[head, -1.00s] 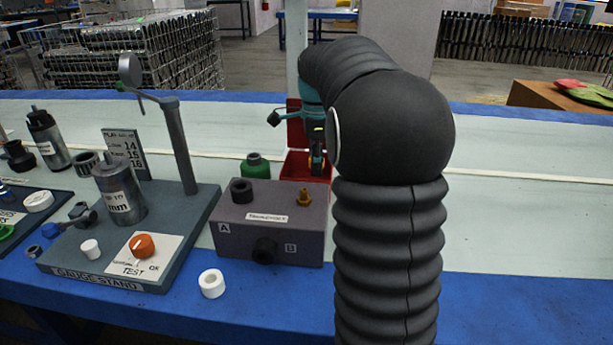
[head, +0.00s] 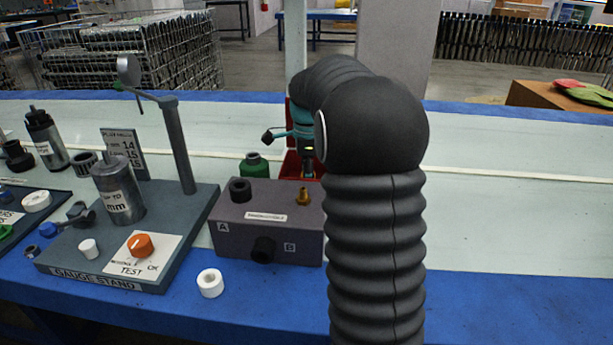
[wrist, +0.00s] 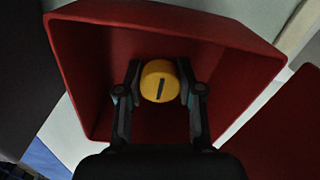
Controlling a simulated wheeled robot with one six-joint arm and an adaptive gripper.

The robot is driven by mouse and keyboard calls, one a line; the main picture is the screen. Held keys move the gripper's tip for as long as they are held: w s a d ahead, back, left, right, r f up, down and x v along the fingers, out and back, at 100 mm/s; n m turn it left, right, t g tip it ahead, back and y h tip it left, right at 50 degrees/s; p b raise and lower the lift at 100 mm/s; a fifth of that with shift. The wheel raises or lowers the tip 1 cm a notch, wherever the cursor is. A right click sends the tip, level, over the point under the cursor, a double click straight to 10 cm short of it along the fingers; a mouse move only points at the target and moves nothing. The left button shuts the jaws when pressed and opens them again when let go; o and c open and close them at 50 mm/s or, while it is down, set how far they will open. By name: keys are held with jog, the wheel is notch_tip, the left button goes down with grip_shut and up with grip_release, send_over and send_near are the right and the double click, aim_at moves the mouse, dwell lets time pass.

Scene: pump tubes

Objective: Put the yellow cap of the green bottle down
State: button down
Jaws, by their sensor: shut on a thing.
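The yellow cap (wrist: 160,81) is held between the two fingers of my gripper (wrist: 158,92) in the wrist view. It is round with a dark slot across its top. Behind it is the inside of a red box (wrist: 85,65), whose walls surround the view of the cap. In the head view my gripper (head: 307,172) is small and partly hidden by my arm, at the red box (head: 290,168) behind the grey block. The green bottle (head: 254,165) stands left of the red box, partly hidden by the block. I cannot tell if the cap touches the box floor.
The grey block (head: 270,246) with dark knobs and a brass fitting stands in front of the red box. A gauge stand (head: 190,230) is to the left. A white ring (head: 210,283) lies on the blue front edge. The pale table is free at the right.

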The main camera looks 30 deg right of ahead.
jog(key=c, duration=0.7)
grip_release()
jog(key=shift+f, duration=0.1)
notch_tip(320, 180, up, 12)
jog(key=shift+r+p, duration=0.15)
jog(key=shift+p, duration=0.75)
